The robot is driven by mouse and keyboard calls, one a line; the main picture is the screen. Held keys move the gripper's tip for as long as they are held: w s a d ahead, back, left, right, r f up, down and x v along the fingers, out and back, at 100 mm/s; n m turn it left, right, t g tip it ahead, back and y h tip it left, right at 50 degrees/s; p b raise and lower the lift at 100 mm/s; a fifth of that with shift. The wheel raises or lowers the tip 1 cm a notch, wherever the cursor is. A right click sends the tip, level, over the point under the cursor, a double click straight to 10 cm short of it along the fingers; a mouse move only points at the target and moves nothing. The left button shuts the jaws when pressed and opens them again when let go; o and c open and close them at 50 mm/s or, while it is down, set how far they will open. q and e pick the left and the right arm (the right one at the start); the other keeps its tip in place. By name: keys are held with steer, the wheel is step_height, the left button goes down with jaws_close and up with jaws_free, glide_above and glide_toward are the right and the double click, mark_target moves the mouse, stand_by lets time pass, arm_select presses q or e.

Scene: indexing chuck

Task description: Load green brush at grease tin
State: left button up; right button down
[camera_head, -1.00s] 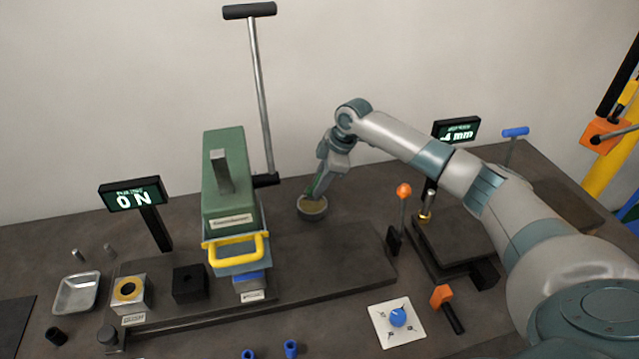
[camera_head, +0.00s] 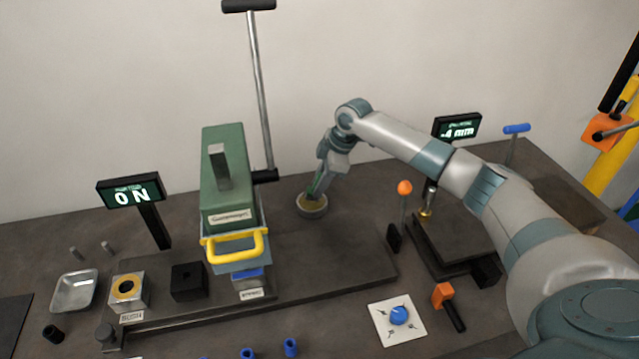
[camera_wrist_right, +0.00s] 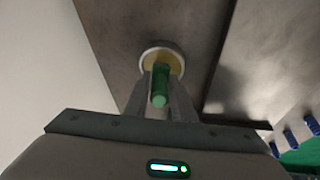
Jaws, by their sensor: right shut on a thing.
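My right gripper (camera_head: 323,184) is shut on the green brush (camera_head: 318,184) and holds it tilted over the grease tin (camera_head: 312,210). The tin is a small round grey cup with yellowish grease inside. In the right wrist view the green brush (camera_wrist_right: 160,88) sits between the two fingers of the right gripper (camera_wrist_right: 160,95), and the tin (camera_wrist_right: 178,56) is right beyond it. The brush's lower end overlaps the tin's opening; I cannot tell how deep it reaches into the grease. My left gripper is not in view.
A green press (camera_head: 227,180) with a yellow handle stands left of the tin on a dark base plate (camera_head: 340,265). An orange-knobbed lever (camera_head: 404,188) and a dark fixture (camera_head: 450,240) stand to the right. A white dial plate (camera_head: 397,320) lies in front. A metal tray (camera_head: 75,291) is at left.

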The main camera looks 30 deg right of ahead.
steer(key=shift+f, duration=0.5)
stand_by(0.6)
steer(key=shift+s+f, duration=0.15)
steer(key=shift+f, duration=0.05)
stand_by(2.3)
steer(key=shift+r+p, duration=1.1)
steer(key=shift+p, duration=0.1)
steer(key=shift+r+p, duration=2.35)
steer(key=shift+r, duration=0.25)
steer(key=shift+f, duration=0.1)
